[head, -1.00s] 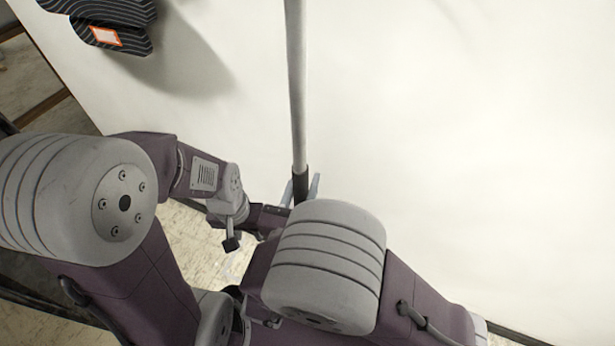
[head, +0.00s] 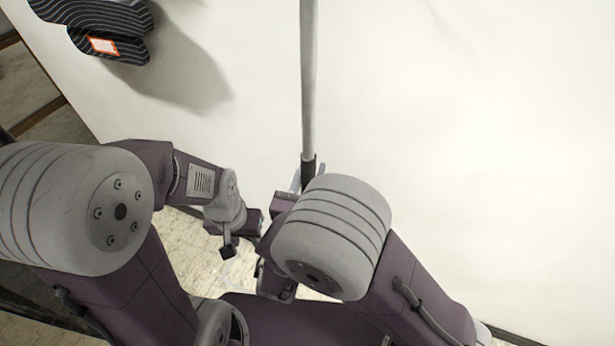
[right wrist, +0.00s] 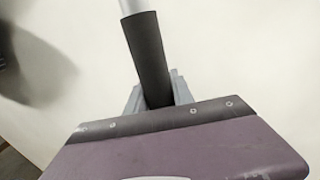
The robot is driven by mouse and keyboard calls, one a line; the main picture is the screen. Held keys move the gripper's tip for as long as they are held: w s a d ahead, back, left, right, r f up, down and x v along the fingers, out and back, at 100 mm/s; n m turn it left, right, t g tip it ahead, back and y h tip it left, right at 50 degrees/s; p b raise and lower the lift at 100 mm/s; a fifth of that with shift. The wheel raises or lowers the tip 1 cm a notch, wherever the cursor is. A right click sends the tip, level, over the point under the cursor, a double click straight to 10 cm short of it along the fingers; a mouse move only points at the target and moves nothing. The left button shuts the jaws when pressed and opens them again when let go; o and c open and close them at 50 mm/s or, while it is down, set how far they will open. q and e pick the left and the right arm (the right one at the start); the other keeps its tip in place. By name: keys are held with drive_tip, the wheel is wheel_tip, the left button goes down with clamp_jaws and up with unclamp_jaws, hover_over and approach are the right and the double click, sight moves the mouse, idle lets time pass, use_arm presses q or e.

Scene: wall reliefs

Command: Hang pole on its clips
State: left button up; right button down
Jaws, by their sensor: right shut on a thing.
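The pole (head: 308,85) is a long pale grey rod with a dark grip sleeve at its lower end. It runs up out of the top of the head view in front of the white wall. My right gripper (right wrist: 155,92) is shut on the dark sleeve of the pole (right wrist: 150,55), with a grey finger on each side. In the head view my right forearm partly hides this grip. My left gripper (head: 248,222) is left of the pole's lower end, low in the head view; its fingers cannot be made out clearly. No clips can be made out.
A dark striped relief (head: 95,18) with an orange-edged label juts from the wall at the upper left and casts a shadow. The white wall (head: 480,130) is bare to the right of the pole. Pale floor shows below the wall.

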drive_tip(key=shift+w+d, duration=0.6)
drive_tip(key=shift+w, duration=1.25)
drive_tip(key=shift+w+d, duration=0.65)
drive_tip(key=shift+w, duration=1.25)
drive_tip(key=shift+w+d, duration=0.6)
drive_tip(key=shift+w, duration=1.25)
drive_tip(key=shift+f+b, duration=1.5)
drive_tip(key=shift+b, duration=0.25)
drive_tip(key=c, duration=1)
unclamp_jaws()
drive_tip(key=shift+s, duration=0.1)
drive_tip(key=shift+f, duration=0.1)
drive_tip(key=s, duration=0.3)
drive_tip(key=s+a, duration=0.1)
drive_tip(key=s, duration=0.5)
drive_tip(key=shift+a+b, duration=0.2)
drive_tip(key=shift+b, duration=0.2)
